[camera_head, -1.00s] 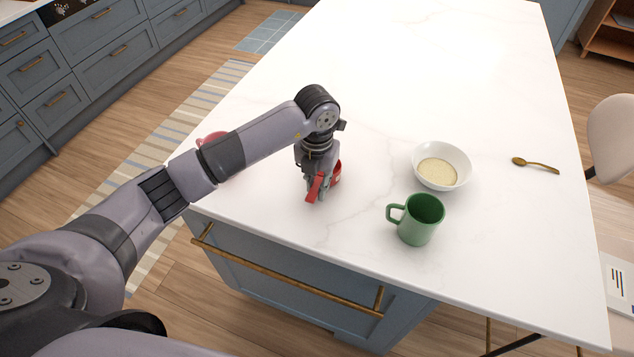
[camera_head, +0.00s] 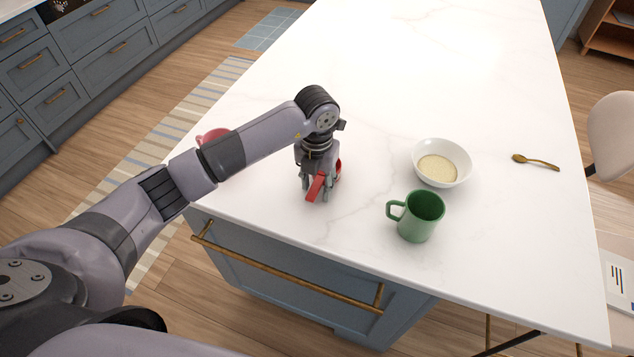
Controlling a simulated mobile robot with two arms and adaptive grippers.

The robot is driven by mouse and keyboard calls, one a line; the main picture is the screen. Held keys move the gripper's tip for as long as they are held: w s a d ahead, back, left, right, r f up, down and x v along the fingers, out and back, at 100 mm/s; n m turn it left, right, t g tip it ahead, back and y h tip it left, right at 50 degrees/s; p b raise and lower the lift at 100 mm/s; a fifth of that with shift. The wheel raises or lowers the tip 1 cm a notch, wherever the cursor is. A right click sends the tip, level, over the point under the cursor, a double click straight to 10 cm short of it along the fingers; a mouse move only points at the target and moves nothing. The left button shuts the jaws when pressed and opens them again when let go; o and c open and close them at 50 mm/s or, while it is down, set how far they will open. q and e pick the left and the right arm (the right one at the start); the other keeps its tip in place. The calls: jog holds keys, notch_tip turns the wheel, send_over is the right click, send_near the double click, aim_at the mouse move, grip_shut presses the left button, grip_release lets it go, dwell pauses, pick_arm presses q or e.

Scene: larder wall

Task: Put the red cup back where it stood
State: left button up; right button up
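The red cup (camera_head: 338,170) stands on the white island top near its front left edge. My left gripper (camera_head: 316,193) is down at it and hides most of its body. The cup's red handle points toward the camera and shows between the two fingers. The fingers look spread, one on each side of the handle, so the gripper seems open around it. Whether a finger still touches the handle is hard to see. My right gripper is not in view.
A green mug (camera_head: 418,216) and a white bowl (camera_head: 441,162) with pale contents stand to the right. A gold spoon (camera_head: 536,162) lies farther right. A pinkish-red item (camera_head: 212,135) is partly hidden behind my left arm. The island top (camera_head: 400,70) is clear at the back.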

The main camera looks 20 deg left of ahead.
aim_at(317, 184)
pick_arm(q)
jog(key=shift+r, duration=0.4)
notch_tip(317, 184, up, 12)
jog(key=b, duration=0.3)
jog(key=shift+f, duration=0.25)
